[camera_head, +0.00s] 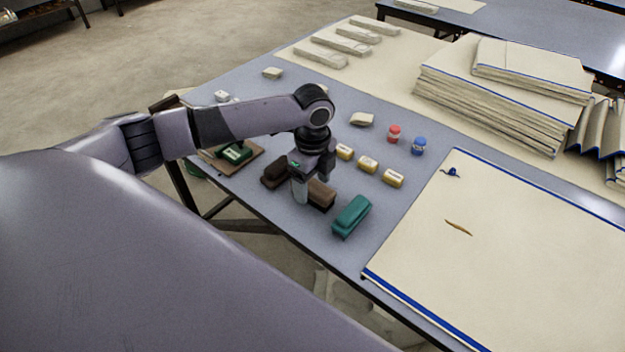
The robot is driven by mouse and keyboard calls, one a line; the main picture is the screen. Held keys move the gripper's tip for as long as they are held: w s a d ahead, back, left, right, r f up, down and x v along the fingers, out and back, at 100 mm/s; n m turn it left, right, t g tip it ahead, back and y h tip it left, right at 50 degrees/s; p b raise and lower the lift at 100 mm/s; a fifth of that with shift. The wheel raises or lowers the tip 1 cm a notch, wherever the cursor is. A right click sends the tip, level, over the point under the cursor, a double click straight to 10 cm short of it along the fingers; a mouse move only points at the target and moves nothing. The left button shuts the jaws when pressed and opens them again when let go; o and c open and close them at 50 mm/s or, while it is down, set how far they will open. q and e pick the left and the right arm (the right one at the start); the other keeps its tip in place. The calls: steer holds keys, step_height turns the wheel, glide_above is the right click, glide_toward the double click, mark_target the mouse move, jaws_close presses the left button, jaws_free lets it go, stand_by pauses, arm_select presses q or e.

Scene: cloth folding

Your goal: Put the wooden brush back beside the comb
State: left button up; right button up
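My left gripper (313,184) points down over the blue-grey table, with its two fingers standing apart. A brown wooden brush-like block (322,196) lies at the fingers, partly hidden by the near one; I see no clear grip on it. A second, darker brown block (274,174) lies just left of the gripper. A teal block-shaped tool (351,216) lies to the right, apart from the gripper. I cannot make out a comb for certain. My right gripper is out of view.
Several yellow labelled blocks (368,164) lie behind the gripper, with red (394,134) and blue (419,146) small jars beyond. A green item sits on a brown board (248,161) at left. A blue-edged cream cloth (520,255) covers the right; folded cloths (495,105) are stacked behind.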

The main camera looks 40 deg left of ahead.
mark_target(312, 185)
arm_select(q)
steer(key=shift+r, duration=0.15)
step_height(312, 185, up, 12)
steer(key=p, duration=0.1)
stand_by(0.4)
stand_by(0.4)
